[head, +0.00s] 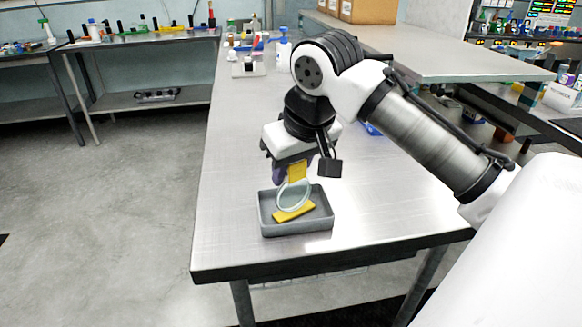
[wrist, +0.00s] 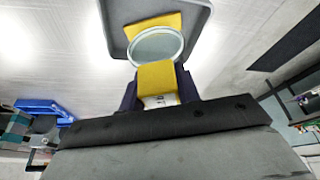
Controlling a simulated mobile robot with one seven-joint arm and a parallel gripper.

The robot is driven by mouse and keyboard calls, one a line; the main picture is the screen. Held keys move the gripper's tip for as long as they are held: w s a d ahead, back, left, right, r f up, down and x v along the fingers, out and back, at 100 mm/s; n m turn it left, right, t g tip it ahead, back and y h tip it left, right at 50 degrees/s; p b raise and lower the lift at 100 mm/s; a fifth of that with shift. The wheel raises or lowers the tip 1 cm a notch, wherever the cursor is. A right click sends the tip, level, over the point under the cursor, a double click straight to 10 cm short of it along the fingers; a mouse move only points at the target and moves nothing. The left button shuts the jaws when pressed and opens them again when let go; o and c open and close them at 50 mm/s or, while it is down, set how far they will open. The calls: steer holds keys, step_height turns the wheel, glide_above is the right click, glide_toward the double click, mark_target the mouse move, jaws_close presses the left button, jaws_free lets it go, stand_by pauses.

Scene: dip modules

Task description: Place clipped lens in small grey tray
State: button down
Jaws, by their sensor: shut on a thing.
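A clear round lens (head: 294,197) is held upright by a yellow clip (head: 297,171) at its top. My gripper (head: 292,172) is shut on the yellow clip. The lens hangs at the small grey tray (head: 297,228), over its inside. A second yellow piece (head: 293,212) shows at the lower edge of the lens, within the tray. In the wrist view, the clip (wrist: 157,77) sits between the dark fingers, with the lens (wrist: 156,45) beyond it and the tray rim (wrist: 112,32) around. I cannot tell whether the lens assembly touches the tray floor.
The metal table (head: 235,180) is clear around the tray, with its front edge close by. A blue object (head: 372,129) is partly hidden behind my arm. Bottles and small items (head: 250,65) stand at the far end.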

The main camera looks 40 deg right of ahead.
steer(key=shift+f, duration=0.1)
steer(key=c, duration=1)
jaws_free()
steer(key=v, duration=1.2)
